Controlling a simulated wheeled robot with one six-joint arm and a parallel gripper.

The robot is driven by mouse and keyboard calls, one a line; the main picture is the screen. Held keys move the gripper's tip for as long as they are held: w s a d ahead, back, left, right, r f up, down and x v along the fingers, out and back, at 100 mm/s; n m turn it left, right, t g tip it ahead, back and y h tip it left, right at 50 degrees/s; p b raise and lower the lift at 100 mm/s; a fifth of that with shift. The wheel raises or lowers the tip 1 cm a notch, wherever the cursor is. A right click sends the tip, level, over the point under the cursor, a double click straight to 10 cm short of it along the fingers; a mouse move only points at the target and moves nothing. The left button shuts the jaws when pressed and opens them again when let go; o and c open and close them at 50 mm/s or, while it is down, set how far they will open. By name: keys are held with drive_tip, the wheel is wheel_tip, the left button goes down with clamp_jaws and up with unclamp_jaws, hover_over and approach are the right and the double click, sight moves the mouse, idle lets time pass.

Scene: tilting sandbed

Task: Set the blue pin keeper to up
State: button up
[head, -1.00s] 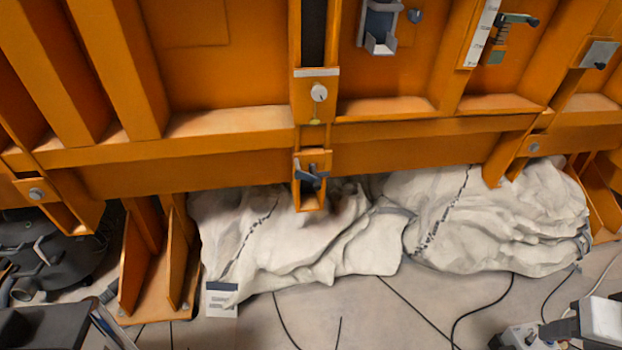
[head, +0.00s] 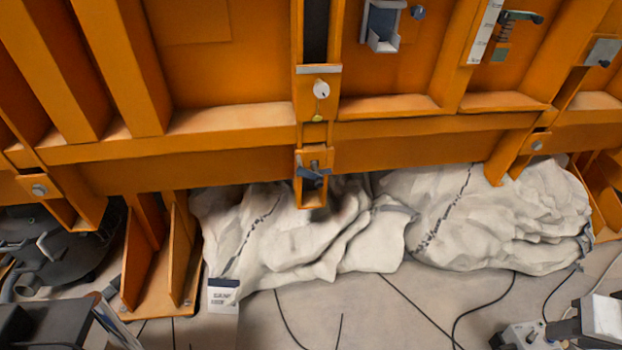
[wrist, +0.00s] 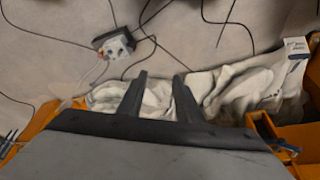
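A small dark blue keeper (head: 313,173) sits on the orange bracket at the lower end of the central post in the head view. Its bar lies across the bracket, roughly level and tilted a little down to the right. Its fine shape is too small to tell. My gripper (wrist: 160,75) shows in the wrist view with its two dark fingers apart and nothing between them. It points over the floor and the white cloth, away from the keeper. The gripper does not show in the head view, and the keeper does not show in the wrist view.
The orange frame (head: 230,165) spans the head view. Above the keeper is a round silver fitting (head: 320,88). Crumpled white sacking (head: 300,240) lies below it. Black cables (head: 405,299) run over the floor. A grey box with sockets (wrist: 114,44) stands on the floor.

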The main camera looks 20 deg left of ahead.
drive_tip(key=w+a+n+y, duration=0.1)
drive_tip(key=w+a, duration=0.3)
drive_tip(key=w+a+t+y, duration=0.1)
drive_tip(key=w+a, duration=0.3)
drive_tip(key=w+a+n+t+y, duration=0.1)
drive_tip(key=w+a, duration=0.2)
drive_tip(key=a, duration=0.1)
drive_tip(key=shift+w+a+r+n, duration=0.1)
drive_tip(key=shift+w+a+n, duration=0.2)
drive_tip(key=shift+w, duration=0.1)
drive_tip(key=shift+c, duration=0.2)
drive_tip(key=n+t+y, duration=0.3)
drive_tip(key=t, duration=0.7)
approach(319, 185)
drive_tip(key=x, duration=0.8)
drive_tip(key=shift+w+a, duration=0.15)
drive_tip(key=shift+w, duration=0.25)
drive_tip(key=shift+n, duration=0.3)
clamp_jaws()
